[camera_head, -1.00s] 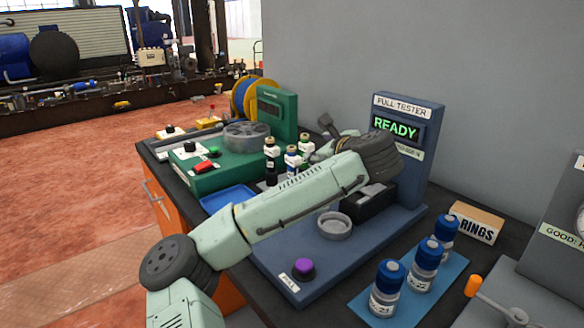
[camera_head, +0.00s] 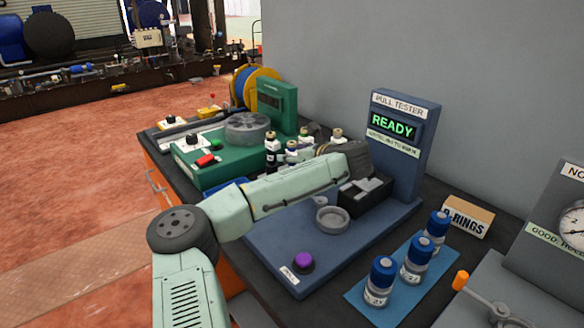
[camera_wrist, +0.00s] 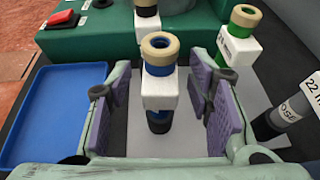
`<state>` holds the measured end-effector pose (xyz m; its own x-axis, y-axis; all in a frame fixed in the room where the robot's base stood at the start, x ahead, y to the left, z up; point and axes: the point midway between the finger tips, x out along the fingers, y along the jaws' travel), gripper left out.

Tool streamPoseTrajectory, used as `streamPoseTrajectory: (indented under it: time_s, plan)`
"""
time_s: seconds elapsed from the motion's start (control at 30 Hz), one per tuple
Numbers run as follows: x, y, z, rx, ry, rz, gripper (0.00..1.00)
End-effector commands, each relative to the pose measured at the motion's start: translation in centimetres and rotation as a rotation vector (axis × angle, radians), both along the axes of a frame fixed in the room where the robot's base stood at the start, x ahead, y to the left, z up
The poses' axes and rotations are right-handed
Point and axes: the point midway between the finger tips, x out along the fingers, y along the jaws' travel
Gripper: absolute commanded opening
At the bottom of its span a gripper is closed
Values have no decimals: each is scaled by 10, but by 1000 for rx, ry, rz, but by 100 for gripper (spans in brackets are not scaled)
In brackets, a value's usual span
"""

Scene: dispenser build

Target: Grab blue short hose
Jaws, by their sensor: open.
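The blue short hose (camera_wrist: 158,88) stands upright in the wrist view, with a tan ring on top, a white tag block around its middle and a dark lower end. A little blue shows below the ring and below the tag. My gripper (camera_wrist: 160,104) is open, with one purple-padded finger on each side of the hose. Gaps show between the pads and the hose, so it is not gripped. In the head view the blue hose (camera_head: 291,149) stands among other hoses beyond my arm. My fingers are not clearly visible there.
A green-banded hose (camera_wrist: 237,46) stands close behind the right finger, and another hose (camera_wrist: 146,9) stands behind. A blue tray (camera_wrist: 55,112) lies at left. The pull tester (camera_head: 404,160) stands right of my arm.

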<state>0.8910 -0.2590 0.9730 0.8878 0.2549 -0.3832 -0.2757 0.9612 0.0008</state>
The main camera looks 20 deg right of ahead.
Motion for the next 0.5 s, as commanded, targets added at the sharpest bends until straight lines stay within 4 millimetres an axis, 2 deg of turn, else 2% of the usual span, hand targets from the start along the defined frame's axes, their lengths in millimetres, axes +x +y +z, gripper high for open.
streamPoseTrajectory:
  time_s: [0.1,0.33,0.5]
  plan:
    - [8,2,-3,0,0,0,47]
    - [9,3,-5,0,0,0,47]
    - [9,3,-5,-1,0,0,35]
